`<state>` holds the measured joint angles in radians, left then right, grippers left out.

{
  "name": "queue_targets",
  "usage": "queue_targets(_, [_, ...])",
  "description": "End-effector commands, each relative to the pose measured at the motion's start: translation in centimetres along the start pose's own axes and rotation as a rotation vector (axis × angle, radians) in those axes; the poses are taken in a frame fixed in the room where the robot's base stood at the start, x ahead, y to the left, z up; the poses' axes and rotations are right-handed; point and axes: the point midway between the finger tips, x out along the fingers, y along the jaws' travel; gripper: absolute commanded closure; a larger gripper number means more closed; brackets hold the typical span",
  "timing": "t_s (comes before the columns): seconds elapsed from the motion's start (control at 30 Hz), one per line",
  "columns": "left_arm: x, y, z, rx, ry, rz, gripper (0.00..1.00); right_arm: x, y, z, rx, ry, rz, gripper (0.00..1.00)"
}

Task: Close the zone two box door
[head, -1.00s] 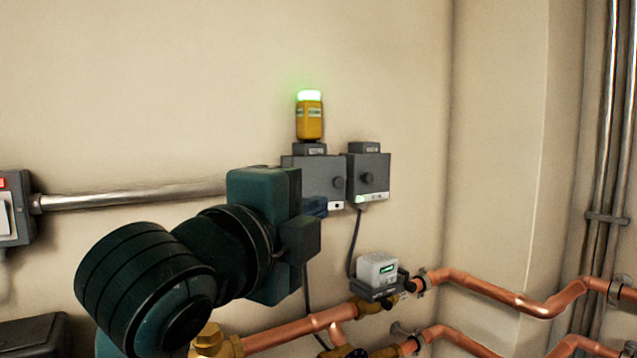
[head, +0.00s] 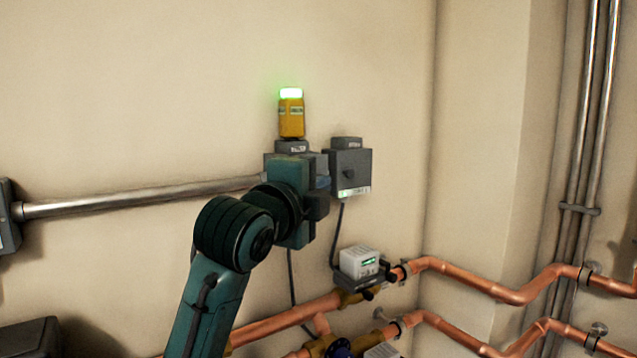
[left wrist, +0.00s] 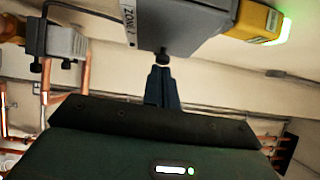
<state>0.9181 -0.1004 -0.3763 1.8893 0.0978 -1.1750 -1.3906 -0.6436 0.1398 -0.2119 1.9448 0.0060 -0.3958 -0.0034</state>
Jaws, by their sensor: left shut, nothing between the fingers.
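Two grey boxes hang side by side on the wall. The left box (head: 272,160), under a yellow beacon (head: 291,118) with a green light, is mostly hidden by my arm. The right box (head: 362,160) has a dark knob on its front and looks shut. In the left wrist view a grey box (left wrist: 185,22) with a "ZONE" label fills the top; I cannot read its number surely. My left gripper (left wrist: 161,76) is shut and empty, its tips just short of that box's knob (left wrist: 163,56). Contact cannot be told. In the head view the gripper (head: 323,182) is beside the right box.
A white actuator (head: 359,262) sits on the copper pipes (head: 490,289) below the boxes. A metal conduit (head: 140,199) runs along the wall at left. Black cables hang below the boxes.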

Motion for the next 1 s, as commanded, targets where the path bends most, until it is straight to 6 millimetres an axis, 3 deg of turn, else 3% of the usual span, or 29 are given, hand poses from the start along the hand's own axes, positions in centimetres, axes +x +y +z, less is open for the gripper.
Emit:
queue_targets(0.3, [0.1,0.0,-0.1,0.000,-0.013,0.002,1.00,-0.1,0.1,0.1,-0.005,-0.002,-0.001,0.59])
queue_targets(0.67, [2.0,0.0,0.2,0.008,-0.214,0.005,1.00,-0.1,0.0,0.1,-0.004,-0.001,-0.002,0.59])
queue_targets(1.0, [2.4,0.1,0.3,0.004,-0.209,0.005,1.00,-0.2,0.0,0.1,-0.004,-0.001,-0.002,0.59])
